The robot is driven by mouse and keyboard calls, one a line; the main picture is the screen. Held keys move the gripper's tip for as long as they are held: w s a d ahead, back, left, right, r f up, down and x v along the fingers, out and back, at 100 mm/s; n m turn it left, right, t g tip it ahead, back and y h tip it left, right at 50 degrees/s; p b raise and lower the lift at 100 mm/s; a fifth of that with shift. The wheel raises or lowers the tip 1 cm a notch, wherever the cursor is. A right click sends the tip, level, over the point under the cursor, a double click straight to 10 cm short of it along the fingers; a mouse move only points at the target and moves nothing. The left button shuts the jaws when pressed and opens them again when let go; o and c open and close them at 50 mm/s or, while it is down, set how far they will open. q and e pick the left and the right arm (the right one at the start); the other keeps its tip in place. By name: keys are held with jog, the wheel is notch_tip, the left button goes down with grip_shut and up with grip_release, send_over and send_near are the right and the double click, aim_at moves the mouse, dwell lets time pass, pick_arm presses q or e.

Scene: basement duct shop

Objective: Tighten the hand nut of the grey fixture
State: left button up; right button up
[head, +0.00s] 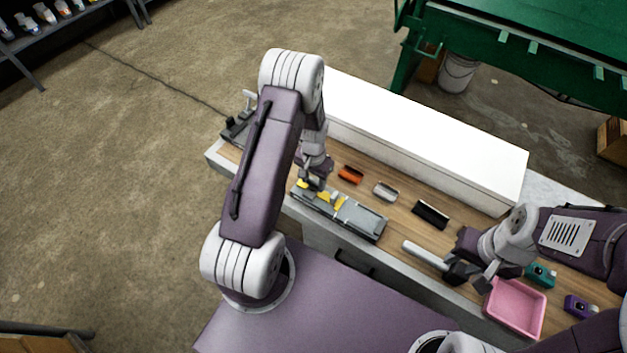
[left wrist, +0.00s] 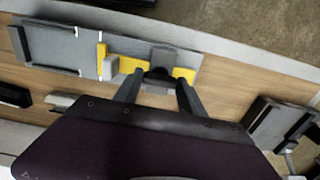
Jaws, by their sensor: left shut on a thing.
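The grey fixture (head: 365,220) lies on the wooden bench top, with a flat grey plate and yellow parts at its left end. It also shows in the left wrist view (left wrist: 60,50), with a yellow strip and a grey block. My left gripper (head: 317,186) is over the yellow end. In the left wrist view its two fingers (left wrist: 160,85) reach to both sides of the dark hand nut (left wrist: 158,74) and are shut on it. The fingers partly hide the nut. My right gripper (head: 472,280) is over the bench at the right, near a light grey bar (head: 424,255); its jaws are unclear.
A white box (head: 430,140) lines the back of the bench. Orange (head: 351,174), silver (head: 385,192) and black (head: 431,214) pieces lie before it. A pink tray (head: 517,308), a teal block (head: 541,275) and a purple block (head: 580,306) are at the right. A dark fixture (left wrist: 280,125) stands apart.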

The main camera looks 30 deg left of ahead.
aim_at(314, 182)
pick_arm(q)
jog(key=shift+w+r, duration=0.1)
jog(key=shift+w, duration=0.05)
jog(key=o, duration=1.1)
jog(key=shift+o, duration=1.3)
notch_tip(314, 182, up, 9)
jog(key=b, duration=0.1)
jog(key=shift+b, duration=0.3)
